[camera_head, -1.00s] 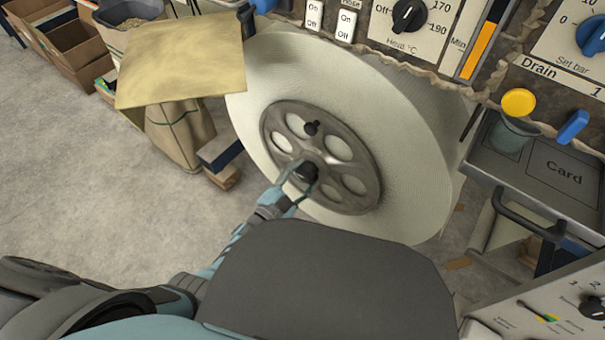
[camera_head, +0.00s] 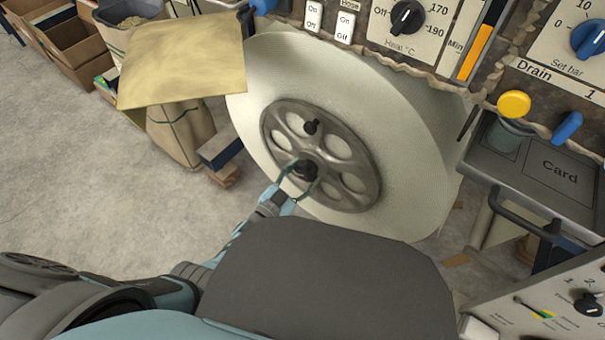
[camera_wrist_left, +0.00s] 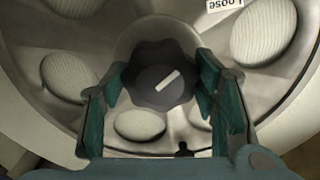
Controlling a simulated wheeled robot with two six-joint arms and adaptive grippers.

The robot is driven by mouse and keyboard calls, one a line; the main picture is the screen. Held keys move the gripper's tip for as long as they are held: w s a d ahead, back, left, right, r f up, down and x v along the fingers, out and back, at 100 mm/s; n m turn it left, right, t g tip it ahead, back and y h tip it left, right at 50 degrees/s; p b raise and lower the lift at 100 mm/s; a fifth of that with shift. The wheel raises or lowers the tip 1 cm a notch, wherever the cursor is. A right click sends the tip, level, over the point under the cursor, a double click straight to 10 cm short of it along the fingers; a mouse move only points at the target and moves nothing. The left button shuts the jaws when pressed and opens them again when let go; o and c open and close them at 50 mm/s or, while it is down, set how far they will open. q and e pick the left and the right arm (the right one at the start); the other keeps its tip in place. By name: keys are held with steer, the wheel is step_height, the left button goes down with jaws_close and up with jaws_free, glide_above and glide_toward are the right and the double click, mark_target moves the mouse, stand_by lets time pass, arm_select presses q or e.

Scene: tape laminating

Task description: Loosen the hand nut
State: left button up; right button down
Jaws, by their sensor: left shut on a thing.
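The hand nut (camera_head: 306,170) is a dark lobed knob at the centre of a grey metal disc (camera_head: 352,196) with round holes. The disc sits on the face of a large white tape roll (camera_head: 400,150). In the left wrist view the hand nut (camera_wrist_left: 160,78) has a pale line on its face, tilted up to the right. A "Loose" label (camera_wrist_left: 224,4) shows on the disc at the top. My left gripper (camera_head: 298,178) has its two green fingers on either side of the nut, shut on it; the fingers also show in the wrist view (camera_wrist_left: 160,100). My right gripper is not in view.
A smaller black knob (camera_head: 312,127) stands on the disc above the nut. A control panel (camera_head: 375,25) with dials and switches is above the roll. A tan sheet (camera_head: 185,65) is at upper left. Floor (camera_head: 90,180) is clear at left.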

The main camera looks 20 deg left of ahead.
arm_select(q)
steer(key=o, duration=1.2)
steer(key=shift+c, duration=0.2)
steer(key=v, duration=1.2)
steer(key=shift+f, duration=0.15)
